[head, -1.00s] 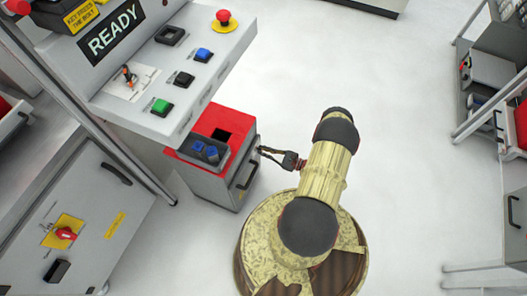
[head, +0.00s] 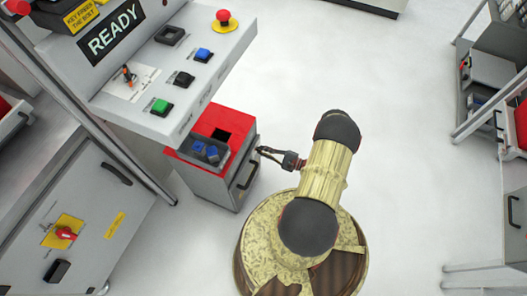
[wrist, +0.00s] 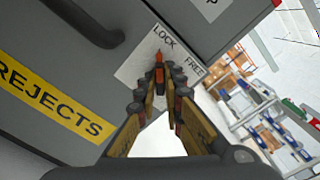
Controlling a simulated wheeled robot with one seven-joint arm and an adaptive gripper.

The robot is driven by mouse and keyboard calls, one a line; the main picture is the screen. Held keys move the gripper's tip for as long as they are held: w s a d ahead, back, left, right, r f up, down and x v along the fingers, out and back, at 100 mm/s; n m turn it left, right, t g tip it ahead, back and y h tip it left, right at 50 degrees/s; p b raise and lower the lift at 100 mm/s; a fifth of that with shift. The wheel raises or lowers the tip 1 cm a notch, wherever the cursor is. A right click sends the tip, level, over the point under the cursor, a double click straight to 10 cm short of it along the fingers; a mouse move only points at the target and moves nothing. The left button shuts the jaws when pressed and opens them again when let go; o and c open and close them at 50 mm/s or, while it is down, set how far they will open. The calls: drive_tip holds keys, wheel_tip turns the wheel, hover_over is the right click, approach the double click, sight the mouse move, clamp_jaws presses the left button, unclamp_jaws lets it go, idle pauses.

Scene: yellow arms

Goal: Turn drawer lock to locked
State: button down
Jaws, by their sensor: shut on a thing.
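The drawer lock is a small orange key (wrist: 158,66) on a white plate (wrist: 133,71) marked LOCK and FREE, seen in the wrist view. The key's visible end points up in the picture, near the word LOCK. The word FREE is to its right. My gripper (wrist: 160,76) is shut on the key, with a fingertip on each side; the fingers hide its lower part. In the head view my gripper (head: 261,150) is at the side of the grey cabinet (head: 212,187) with the red top. The lock itself is hidden there.
A dark handle (wrist: 90,22) and a yellow REJECTS label (wrist: 50,102) are left of the lock. A control panel (head: 150,95) with buttons overhangs left of the cabinet. Open floor (head: 350,60) lies behind and right of my arm.

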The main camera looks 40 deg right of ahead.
idle(0.3)
drive_tip(key=c, duration=2)
unclamp_jaws()
drive_tip(key=shift+o, duration=0.4)
drive_tip(key=v, duration=1.2)
